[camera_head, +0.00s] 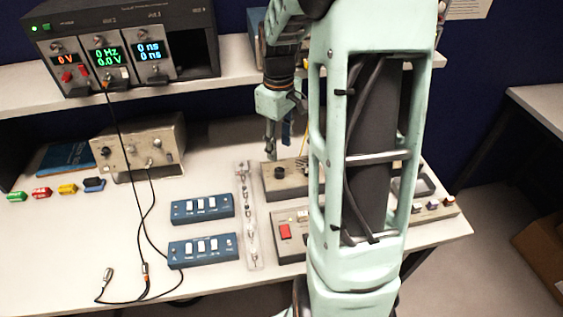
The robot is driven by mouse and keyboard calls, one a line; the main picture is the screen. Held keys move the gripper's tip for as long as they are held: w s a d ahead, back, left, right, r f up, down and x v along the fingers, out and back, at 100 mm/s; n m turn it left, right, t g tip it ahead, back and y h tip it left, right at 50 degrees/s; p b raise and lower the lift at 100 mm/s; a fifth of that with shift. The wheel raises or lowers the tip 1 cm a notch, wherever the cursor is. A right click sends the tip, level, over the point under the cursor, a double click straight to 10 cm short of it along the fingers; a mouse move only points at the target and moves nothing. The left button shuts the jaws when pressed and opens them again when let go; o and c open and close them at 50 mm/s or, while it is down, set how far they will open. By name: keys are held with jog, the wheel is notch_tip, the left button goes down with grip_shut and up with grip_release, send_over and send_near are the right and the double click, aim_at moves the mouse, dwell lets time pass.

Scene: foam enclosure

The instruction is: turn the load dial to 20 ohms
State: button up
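A grey box (291,190) with a round black dial (280,172) on its top sits on the bench, near the centre of the head view. This looks like the load dial, but its scale and pointer are too small to read. My gripper (277,146) hangs pointing down, just above and behind the dial in the picture. Two finger parts show, but I cannot tell whether they are open or shut. I see no clear contact with the dial. My arm hides the right part of the box.
Blue switch boxes (202,208) and a clear strip (247,215) lie left of the box. A grey panel with a red switch (285,231) is in front. An instrument rack (125,45) stands on the shelf. Cables (141,215) cross the bench at left.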

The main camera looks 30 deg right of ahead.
aim_at(279, 170)
notch_tip(279, 170, down, 9)
jog(key=shift+r+p, duration=0.1)
jog(key=shift+p, duration=0.2)
jog(key=shift+c, duration=0.5)
grip_shut()
